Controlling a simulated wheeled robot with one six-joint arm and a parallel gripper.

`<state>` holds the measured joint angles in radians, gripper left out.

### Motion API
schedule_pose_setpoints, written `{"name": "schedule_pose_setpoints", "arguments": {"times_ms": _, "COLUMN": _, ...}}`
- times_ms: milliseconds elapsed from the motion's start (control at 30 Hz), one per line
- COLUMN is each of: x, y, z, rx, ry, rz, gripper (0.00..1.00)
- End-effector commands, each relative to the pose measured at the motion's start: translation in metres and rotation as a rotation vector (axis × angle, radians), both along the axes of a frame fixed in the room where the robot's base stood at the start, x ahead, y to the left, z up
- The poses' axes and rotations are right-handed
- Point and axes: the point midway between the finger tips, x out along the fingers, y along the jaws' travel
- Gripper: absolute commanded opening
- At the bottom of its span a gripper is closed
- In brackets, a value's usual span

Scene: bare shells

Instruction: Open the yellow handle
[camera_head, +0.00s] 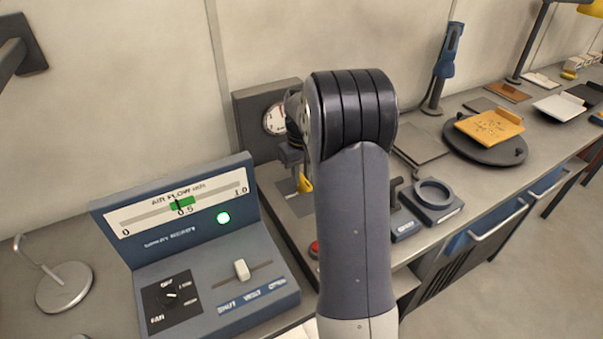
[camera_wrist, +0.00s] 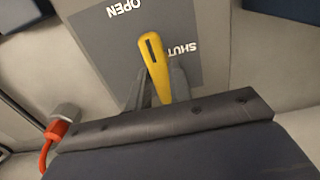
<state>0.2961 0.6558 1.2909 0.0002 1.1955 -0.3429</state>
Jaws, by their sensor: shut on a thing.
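The yellow handle (camera_wrist: 154,55) is a long rounded lever with a dark slot near its upper end. It lies over a grey plate (camera_wrist: 207,68) marked OPEN and SHUT; its upper end lies between the two words. My gripper (camera_wrist: 159,82) is shut on the handle, with one grey finger on each side of it. The lower end of the handle is hidden behind my gripper's body. In the head view, a small part of the yellow handle (camera_head: 305,184) shows left of my arm, which hides most of the gripper.
A control panel (camera_head: 215,285) with a slider and green light stands left of my arm. A round gauge (camera_head: 275,119) is on a grey box behind. A red-orange part (camera_wrist: 57,129) lies at lower left in the wrist view. A ring-topped block (camera_head: 433,197) is to the right.

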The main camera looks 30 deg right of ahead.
Motion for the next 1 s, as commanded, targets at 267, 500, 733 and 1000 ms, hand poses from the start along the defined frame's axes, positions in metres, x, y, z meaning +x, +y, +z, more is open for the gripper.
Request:
{"name": "schedule_pose_setpoints", "arguments": {"times_ms": 267, "x": 0.001, "y": 0.000, "z": 0.001, "rx": -0.001, "ry": -0.003, "rz": 0.005, "gripper": 0.00}}
{"name": "schedule_pose_setpoints", "arguments": {"times_ms": 500, "x": 0.001, "y": 0.000, "z": 0.000, "rx": -0.001, "ry": -0.002, "rz": 0.004, "gripper": 0.34}}
{"name": "schedule_pose_setpoints", "arguments": {"times_ms": 733, "x": 0.000, "y": 0.000, "z": 0.000, "rx": -0.001, "ry": -0.001, "rz": 0.003, "gripper": 0.42}}
{"name": "schedule_pose_setpoints", "arguments": {"times_ms": 1000, "x": 0.001, "y": 0.000, "z": 0.015, "rx": -0.002, "ry": -0.005, "rz": 0.003, "gripper": 0.42}}
